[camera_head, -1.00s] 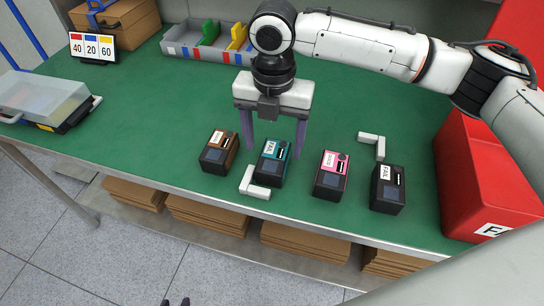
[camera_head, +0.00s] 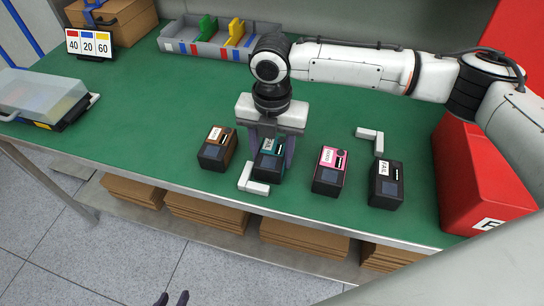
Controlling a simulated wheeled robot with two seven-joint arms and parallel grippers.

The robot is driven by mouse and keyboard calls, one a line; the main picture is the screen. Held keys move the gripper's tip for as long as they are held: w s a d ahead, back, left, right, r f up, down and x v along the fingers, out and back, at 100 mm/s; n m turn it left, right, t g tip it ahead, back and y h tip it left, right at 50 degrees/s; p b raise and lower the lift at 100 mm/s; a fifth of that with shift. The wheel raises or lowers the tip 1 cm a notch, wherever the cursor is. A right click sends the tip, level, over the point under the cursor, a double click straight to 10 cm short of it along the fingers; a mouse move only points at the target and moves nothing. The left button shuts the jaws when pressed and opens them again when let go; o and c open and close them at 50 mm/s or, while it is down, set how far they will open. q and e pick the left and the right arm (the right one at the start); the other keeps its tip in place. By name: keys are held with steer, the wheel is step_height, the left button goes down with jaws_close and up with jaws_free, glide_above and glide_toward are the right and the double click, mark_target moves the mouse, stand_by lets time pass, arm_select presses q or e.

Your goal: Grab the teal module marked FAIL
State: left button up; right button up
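The teal module (camera_head: 268,163) stands on the green table, second from the left in a row of modules. Its white label is partly covered by my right gripper, so I cannot read it fully. My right gripper (camera_head: 272,154) points down over it, one finger on each side. The fingers are close to its sides; whether they press on it I cannot tell. Only the fingertips of my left gripper (camera_head: 172,299) show at the bottom edge, apart and empty, away from the table.
White angled blocks (camera_head: 257,188) (camera_head: 371,140) lie close by. A red bin (camera_head: 470,190) stands right, a grey divided tray (camera_head: 185,38) behind.

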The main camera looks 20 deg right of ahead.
mark_target(272, 152)
steer(key=c, duration=0.3)
steer(key=shift+c, duration=0.2)
steer(key=shift+r, duration=0.15)
step_height(272, 152, up, 10)
steer(key=shift+f, duration=0.1)
